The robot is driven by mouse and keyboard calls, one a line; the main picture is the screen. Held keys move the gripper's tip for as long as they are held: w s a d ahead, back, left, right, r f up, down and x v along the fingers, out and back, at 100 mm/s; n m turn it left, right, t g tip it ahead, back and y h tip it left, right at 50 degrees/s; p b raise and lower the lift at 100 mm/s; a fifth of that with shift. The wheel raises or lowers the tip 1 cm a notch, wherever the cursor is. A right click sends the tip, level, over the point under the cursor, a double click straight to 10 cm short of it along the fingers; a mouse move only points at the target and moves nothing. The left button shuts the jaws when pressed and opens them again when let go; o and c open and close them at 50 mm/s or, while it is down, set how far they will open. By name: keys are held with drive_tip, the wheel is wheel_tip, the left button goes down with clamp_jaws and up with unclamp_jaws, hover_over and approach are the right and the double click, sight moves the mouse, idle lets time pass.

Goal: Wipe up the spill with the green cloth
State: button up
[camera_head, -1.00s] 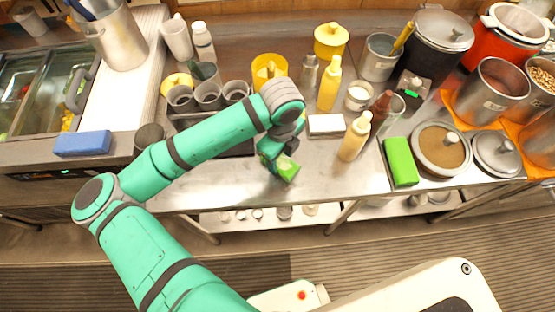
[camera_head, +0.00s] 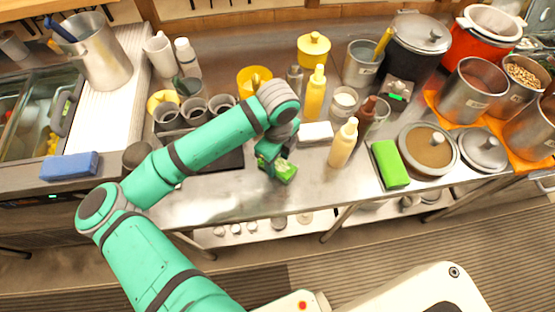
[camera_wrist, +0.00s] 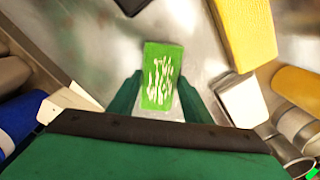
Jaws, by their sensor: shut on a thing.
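My gripper (camera_head: 276,165) is low over the steel counter near its front edge, shut on the green cloth (camera_head: 287,173). In the wrist view the cloth (camera_wrist: 162,62) shows as a bright green rectangle with white marks, held between the two fingers of my gripper (camera_wrist: 160,98) and reaching out past them. Whether the cloth touches the counter I cannot tell. I make out no clear spill; the counter around the cloth is shiny with pale, uneven patches, and the arm and cloth hide part of it.
A white box (camera_head: 316,133) and a pale yellow bottle (camera_head: 342,146) stand right of my gripper. A green block (camera_head: 390,164) lies farther right, beside a pan (camera_head: 452,165). Grey cups (camera_head: 194,108) stand behind my arm. The counter's front strip (camera_head: 225,195) is clear.

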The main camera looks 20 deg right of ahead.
drive_tip(key=shift+s+a, duration=0.45)
drive_tip(key=shift+a, duration=0.25)
drive_tip(key=shift+s+a, duration=0.4)
drive_tip(key=shift+a, duration=0.35)
drive_tip(key=shift+s+a, duration=0.45)
drive_tip(key=shift+a, duration=0.25)
drive_tip(key=shift+w+d, duration=0.45)
drive_tip(key=shift+d, duration=0.3)
drive_tip(key=shift+w+d, duration=0.4)
drive_tip(key=shift+d, duration=0.3)
drive_tip(key=shift+w+d, duration=0.45)
drive_tip(key=shift+d, duration=0.3)
drive_tip(key=shift+r, duration=4)
